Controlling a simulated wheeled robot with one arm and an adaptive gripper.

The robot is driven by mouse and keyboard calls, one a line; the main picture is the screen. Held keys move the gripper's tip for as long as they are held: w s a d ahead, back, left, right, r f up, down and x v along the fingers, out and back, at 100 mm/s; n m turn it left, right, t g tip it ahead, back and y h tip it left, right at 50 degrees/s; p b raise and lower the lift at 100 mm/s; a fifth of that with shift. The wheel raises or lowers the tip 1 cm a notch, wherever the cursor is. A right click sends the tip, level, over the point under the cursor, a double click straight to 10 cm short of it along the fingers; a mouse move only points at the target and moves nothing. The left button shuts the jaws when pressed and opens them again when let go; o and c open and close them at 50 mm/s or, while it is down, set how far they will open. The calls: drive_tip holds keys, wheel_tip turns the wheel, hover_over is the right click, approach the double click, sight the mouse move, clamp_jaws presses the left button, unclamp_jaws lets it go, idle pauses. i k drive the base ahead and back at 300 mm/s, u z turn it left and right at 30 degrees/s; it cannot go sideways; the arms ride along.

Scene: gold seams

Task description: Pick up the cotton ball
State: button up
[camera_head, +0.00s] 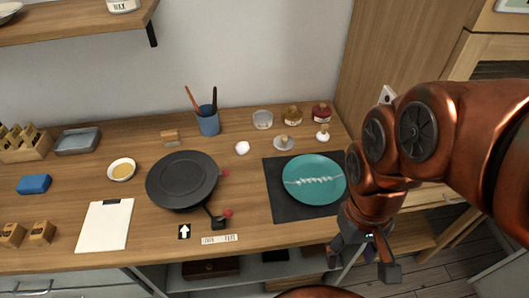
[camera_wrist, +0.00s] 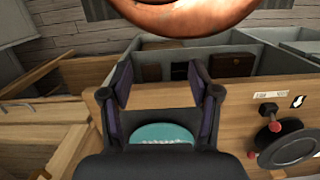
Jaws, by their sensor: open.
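A small white ball, which looks like the cotton ball (camera_head: 242,148), rests on the wooden worktop between the black pan and the dark mat. My gripper (camera_head: 362,262) is at the lower right in the head view, off the counter's front edge and well away from the ball. In the wrist view my gripper (camera_wrist: 160,85) is open, with nothing between its fingers. The cotton ball does not show in the wrist view.
A teal plate (camera_head: 314,180) with a white seam lies on a dark mat (camera_head: 282,206). A black pan (camera_head: 182,178) stands left of the ball. Behind are a blue cup (camera_head: 208,121) with tools, a glass bowl (camera_head: 262,119) and small jars. A shelf (camera_head: 80,22) hangs upper left.

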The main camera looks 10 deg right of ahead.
sight(241, 148)
drive_tip(key=u, duration=0.5)
drive_tip(key=k, duration=1.2)
drive_tip(key=u, duration=1.25)
drive_tip(key=i, duration=1.1)
drive_tip(key=z, duration=0.6)
drive_tip(key=i, duration=0.65)
drive_tip(key=z, duration=0.6)
